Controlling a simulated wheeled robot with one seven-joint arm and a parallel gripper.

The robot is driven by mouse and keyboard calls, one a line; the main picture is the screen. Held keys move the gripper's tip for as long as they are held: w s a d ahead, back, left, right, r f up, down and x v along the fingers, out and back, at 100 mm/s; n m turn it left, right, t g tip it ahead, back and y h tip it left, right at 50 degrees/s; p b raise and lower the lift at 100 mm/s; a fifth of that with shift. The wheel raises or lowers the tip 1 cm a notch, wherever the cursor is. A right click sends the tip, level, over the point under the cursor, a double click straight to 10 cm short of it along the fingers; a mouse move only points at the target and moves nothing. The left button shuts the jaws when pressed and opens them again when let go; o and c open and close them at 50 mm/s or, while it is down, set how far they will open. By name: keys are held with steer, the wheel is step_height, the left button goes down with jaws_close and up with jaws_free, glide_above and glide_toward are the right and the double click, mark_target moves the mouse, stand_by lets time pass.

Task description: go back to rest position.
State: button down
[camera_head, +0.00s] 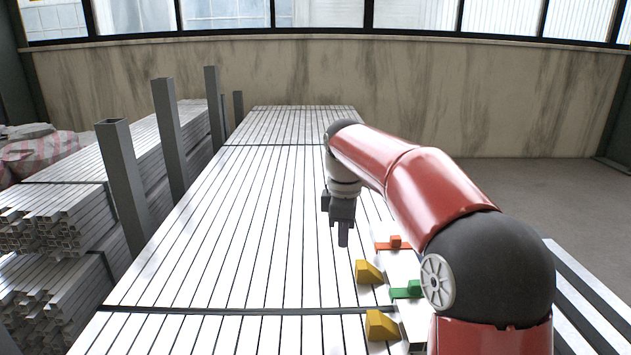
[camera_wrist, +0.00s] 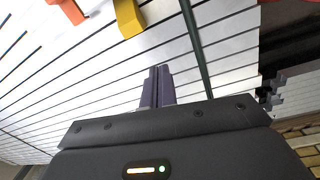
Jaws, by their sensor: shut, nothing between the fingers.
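My gripper (camera_head: 343,234) points down above the slatted metal surface (camera_head: 230,220) at the end of my red arm. In the wrist view its two purple-grey fingers (camera_wrist: 158,86) are together with nothing between them. The gripper is apart from the coloured pieces to its right and in front.
A yellow block (camera_head: 368,272) and a second yellow block (camera_head: 380,326) lie near an orange piece (camera_head: 394,243) and a green piece (camera_head: 407,290), partly behind my arm. Upright grey posts (camera_head: 124,180) and stacked metal tubes (camera_head: 50,220) stand left. The slats left of my gripper are clear.

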steer(key=s+d+r+m+t, duration=0.1)
steer(key=s+d+m, duration=0.1)
steer(key=s+m, duration=0.35)
steer(key=s+d+r+m+t, duration=0.1)
steer(key=s+d+m, duration=0.15)
steer(key=s, duration=0.65)
steer(key=s+d+f+m+t, duration=0.1)
steer(key=s+f+m, duration=0.2)
steer(key=s, duration=0.4)
steer(key=s+d+f+m+t, duration=0.1)
steer(key=s+f+m, duration=0.3)
steer(key=s, duration=0.4)
steer(key=shift+d+m+t, duration=0.3)
steer(key=shift+d+t, duration=0.1)
steer(key=shift+d, duration=0.35)
